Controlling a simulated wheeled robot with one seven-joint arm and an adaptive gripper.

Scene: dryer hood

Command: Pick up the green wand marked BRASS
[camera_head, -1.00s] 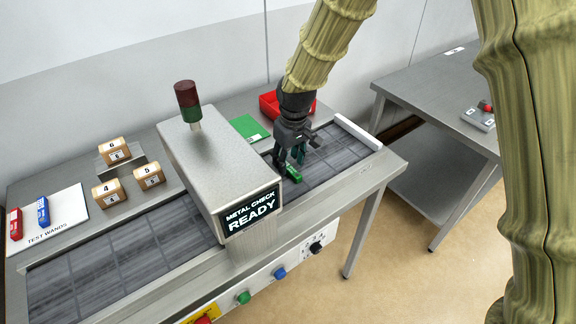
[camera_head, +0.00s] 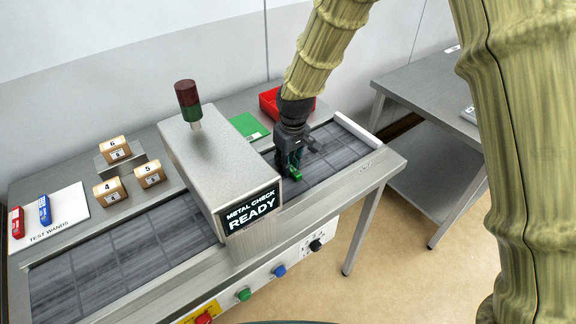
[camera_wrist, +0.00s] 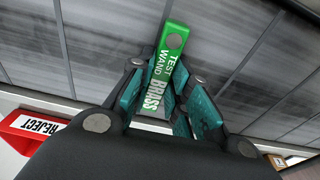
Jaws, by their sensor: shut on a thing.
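The green wand (camera_wrist: 171,55) reads TEST WAND and BRASS in the wrist view. It sits between the two finger pads of my gripper (camera_wrist: 163,98), which is shut on it. In the head view my gripper (camera_head: 290,165) points down over the belt to the right of the metal check housing. Only a small green end of the wand (camera_head: 296,174) shows there; the fingers hide the rest. I cannot tell whether the wand touches the belt.
The metal check housing (camera_head: 215,165) stands close left of my gripper, its display reading READY. A red REJECT bin (camera_head: 270,103) and a green card (camera_head: 248,126) lie behind. Red (camera_head: 18,222) and blue (camera_head: 45,210) wands rest on a white mat. Belt to the right is clear.

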